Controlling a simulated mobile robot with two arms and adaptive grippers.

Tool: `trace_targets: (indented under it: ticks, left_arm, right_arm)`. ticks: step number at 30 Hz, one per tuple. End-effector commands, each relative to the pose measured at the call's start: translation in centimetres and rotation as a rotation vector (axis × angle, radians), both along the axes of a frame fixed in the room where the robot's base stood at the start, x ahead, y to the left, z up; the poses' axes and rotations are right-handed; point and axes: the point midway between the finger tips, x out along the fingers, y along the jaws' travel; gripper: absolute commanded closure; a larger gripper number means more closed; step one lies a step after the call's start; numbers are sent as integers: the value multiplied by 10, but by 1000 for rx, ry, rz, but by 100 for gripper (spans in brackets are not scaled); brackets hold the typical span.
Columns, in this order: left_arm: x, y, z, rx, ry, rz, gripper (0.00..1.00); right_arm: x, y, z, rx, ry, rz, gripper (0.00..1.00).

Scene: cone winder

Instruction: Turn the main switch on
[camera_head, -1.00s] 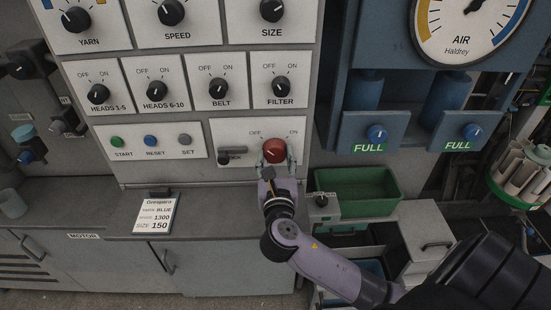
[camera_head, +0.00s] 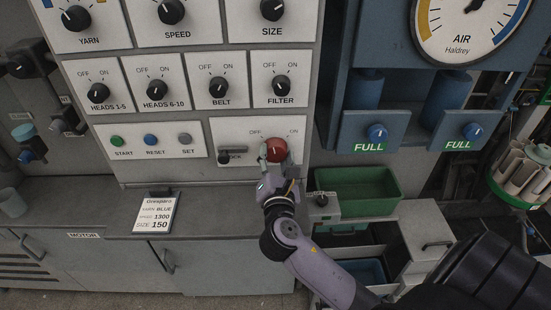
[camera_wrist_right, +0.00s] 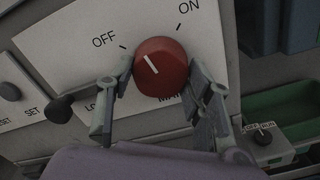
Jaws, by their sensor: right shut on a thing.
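The main switch is a red round knob (camera_head: 277,149) on a white plate (camera_head: 228,130) with OFF at its upper left and ON at its upper right. My right gripper (camera_head: 278,158) is shut on it, one finger on each side. The right wrist view shows the red knob (camera_wrist_right: 162,68) between the fingers (camera_wrist_right: 157,95). Its white line points up and slightly left, between the OFF and ON marks. The fingers hide part of the label below. My left gripper is not in view.
A small black lock lever (camera_head: 225,158) sits just left of the knob. START, RESET and SET buttons (camera_head: 151,141) are further left. A green bin (camera_head: 372,190) stands at lower right, and an order card (camera_head: 157,213) lies on the grey ledge.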

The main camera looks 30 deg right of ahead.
Motion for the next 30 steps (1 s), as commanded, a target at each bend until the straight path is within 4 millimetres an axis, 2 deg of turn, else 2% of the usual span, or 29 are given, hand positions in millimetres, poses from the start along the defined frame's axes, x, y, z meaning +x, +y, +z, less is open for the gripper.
trace_targets:
  ticks: [21,30]
  left_arm:
    - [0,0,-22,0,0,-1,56]
    - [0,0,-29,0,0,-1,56]
  right_arm:
    - [0,-1,-2,578,-354,-4,81]
    - [0,0,-1,756,-463,-3,81]
